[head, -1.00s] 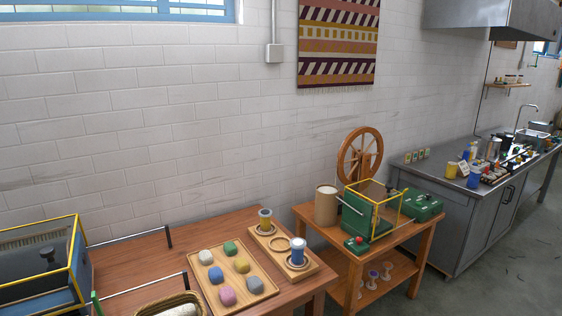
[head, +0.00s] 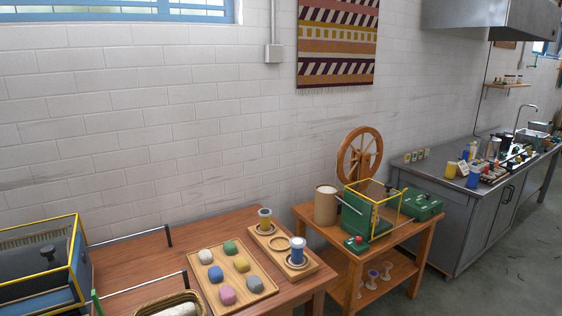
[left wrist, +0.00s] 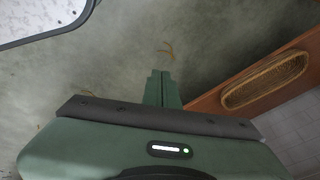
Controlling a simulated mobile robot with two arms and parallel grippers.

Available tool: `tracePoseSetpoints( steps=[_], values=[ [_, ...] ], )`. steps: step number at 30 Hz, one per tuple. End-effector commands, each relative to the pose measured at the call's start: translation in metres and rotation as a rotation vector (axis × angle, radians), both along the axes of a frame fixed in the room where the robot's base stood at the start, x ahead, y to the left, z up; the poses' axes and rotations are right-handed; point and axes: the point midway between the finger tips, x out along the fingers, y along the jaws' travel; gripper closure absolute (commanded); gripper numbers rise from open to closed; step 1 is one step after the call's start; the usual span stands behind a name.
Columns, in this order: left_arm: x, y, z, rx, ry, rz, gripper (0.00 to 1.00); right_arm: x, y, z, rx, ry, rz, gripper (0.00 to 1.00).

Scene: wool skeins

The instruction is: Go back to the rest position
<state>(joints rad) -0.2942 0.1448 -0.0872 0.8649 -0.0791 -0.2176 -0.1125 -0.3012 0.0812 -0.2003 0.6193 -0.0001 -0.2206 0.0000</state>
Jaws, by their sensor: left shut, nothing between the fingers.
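My left gripper (left wrist: 162,88) shows in the left wrist view as two green fingers pressed together, with nothing between them. It hangs over grey floor, with a wooden table edge (left wrist: 215,102) to its right. It does not show in the head view. My right gripper is in neither view.
The wooden table (head: 130,262) in the head view carries a tray of coloured wool balls (head: 213,288), a stand with two spools (head: 264,238) and a wicker basket (head: 150,306), also in the left wrist view (left wrist: 265,80). A side table (head: 418,250) holds a green device (head: 372,222).

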Motion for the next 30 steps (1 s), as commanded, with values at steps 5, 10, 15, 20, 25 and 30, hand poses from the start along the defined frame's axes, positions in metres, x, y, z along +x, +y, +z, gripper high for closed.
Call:
tracePoseSetpoints(
  steps=[5,10,15,20,25,30],
  values=[
    [-0.09,-0.046,-0.036,-0.082,0.173,0.072,1.0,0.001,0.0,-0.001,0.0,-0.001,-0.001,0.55],
    [-0.131,-0.064,-0.046,-0.108,0.249,0.106,1.0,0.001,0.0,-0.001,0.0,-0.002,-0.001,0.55],
    [-0.135,-0.066,-0.046,-0.111,0.257,0.109,1.0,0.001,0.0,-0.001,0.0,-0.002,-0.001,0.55],
    [-0.135,-0.066,-0.046,-0.111,0.257,0.109,1.0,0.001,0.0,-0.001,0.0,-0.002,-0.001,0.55],
    [-0.135,-0.066,-0.046,-0.111,0.257,0.109,1.0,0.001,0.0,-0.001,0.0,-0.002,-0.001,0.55],
    [-0.135,-0.066,-0.046,-0.111,0.257,0.109,1.0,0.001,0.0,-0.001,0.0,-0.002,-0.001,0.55]
  ],
)
